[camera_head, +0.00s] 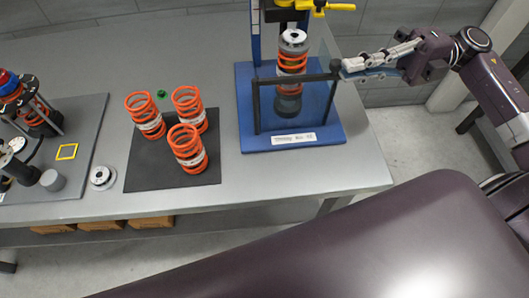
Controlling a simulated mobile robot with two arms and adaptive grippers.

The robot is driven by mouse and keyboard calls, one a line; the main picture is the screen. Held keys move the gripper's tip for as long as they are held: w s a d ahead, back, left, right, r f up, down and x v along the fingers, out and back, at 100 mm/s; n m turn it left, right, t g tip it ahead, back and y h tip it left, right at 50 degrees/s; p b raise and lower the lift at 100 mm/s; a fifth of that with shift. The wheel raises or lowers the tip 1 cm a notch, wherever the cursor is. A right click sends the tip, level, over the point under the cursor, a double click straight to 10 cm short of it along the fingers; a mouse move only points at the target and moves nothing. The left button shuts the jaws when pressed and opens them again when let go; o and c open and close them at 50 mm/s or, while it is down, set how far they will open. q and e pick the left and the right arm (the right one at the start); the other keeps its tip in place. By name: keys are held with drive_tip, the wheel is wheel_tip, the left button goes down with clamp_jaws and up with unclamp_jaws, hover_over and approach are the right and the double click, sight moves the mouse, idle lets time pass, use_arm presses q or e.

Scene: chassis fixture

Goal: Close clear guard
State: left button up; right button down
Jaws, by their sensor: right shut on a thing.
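The clear guard (318,106) is a see-through panel with a dark frame on the blue press fixture (330,137). It stands in front of a coil spring assembly (291,65) with orange coils, which is upright in the fixture. My right gripper (345,68) comes in from the right and is shut on the guard's dark top bar at its right end. The fingers partly hide that corner. My left gripper does not show.
Three orange springs (187,150) stand on a dark mat to the left. A grey fixture plate (78,150) with parts lies farther left. A yellow handle (320,7) tops the press. The table front right is clear.

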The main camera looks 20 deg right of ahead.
drive_tip(key=shift+w+d+r+t, duration=0.2)
drive_tip(key=shift+w+t, duration=0.3)
drive_tip(key=shift+d, duration=0.1)
drive_tip(key=s+d+g, duration=0.1)
drive_tip(key=d, duration=1)
drive_tip(key=shift+s+d+f, duration=0.2)
drive_tip(key=shift+d+f, duration=0.05)
drive_tip(key=shift+f, duration=0.1)
